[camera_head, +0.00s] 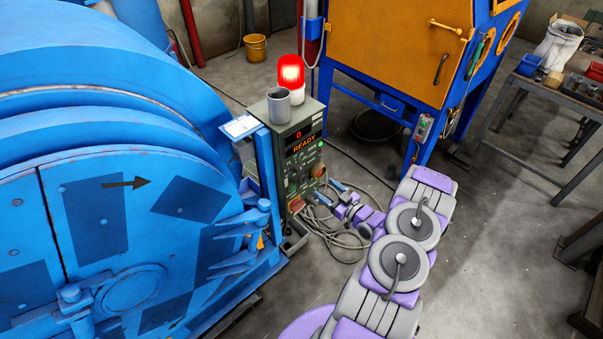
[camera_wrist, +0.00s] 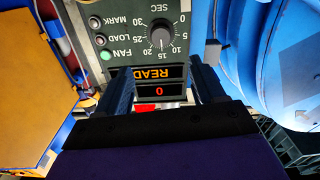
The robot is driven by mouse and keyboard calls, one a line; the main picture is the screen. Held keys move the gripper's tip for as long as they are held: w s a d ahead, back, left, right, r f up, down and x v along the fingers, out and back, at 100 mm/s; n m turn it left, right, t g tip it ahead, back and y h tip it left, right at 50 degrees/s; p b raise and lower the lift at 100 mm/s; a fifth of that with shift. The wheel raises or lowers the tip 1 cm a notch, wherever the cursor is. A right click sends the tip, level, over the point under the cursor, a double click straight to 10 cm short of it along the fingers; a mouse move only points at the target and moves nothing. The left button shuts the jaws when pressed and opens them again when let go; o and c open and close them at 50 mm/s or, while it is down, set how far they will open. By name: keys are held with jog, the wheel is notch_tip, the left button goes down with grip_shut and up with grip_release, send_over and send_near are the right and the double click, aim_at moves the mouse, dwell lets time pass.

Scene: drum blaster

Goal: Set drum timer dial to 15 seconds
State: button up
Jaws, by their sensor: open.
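The drum timer dial (camera_wrist: 160,36) is a dark round knob on the grey-green control panel. Its scale is marked SEC, from 0 to 30, and appears upside down in the wrist view. Its light pointer mark is too small to read surely. The control box (camera_head: 313,112) stands beside the blue drum in the head view, where I cannot clearly make out the dial. My gripper (camera_wrist: 163,84) is open and empty, with its two fingers apart in front of the panel. In the head view my gripper (camera_head: 332,191) is close to the box's front, at its right.
The display (camera_head: 304,143) reads READY, with a red 0 above. A lit red beacon (camera_head: 291,72) and grey mug (camera_head: 284,105) are on top. The blue drum machine (camera_head: 130,205) is left; cables (camera_head: 345,242) lie below. An orange-and-blue cabinet (camera_head: 395,50) stands behind.

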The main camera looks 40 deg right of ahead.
aim_at(301, 169)
jog(key=w, duration=0.4)
jog(key=w+b, duration=0.1)
jog(key=w, duration=0.3)
jog(key=w+a+b, duration=0.1)
jog(key=w, duration=0.3)
jog(key=shift+w, duration=0.3)
jog(key=shift+c, duration=0.4)
jog(key=c, duration=1)
jog(key=shift+o, duration=0.2)
jog(key=shift+r+m+p, duration=0.1)
jog(key=shift+m+p, duration=0.2)
jog(key=shift+p, duration=0.25)
jog(key=o, duration=1)
jog(key=shift+o, duration=0.2)
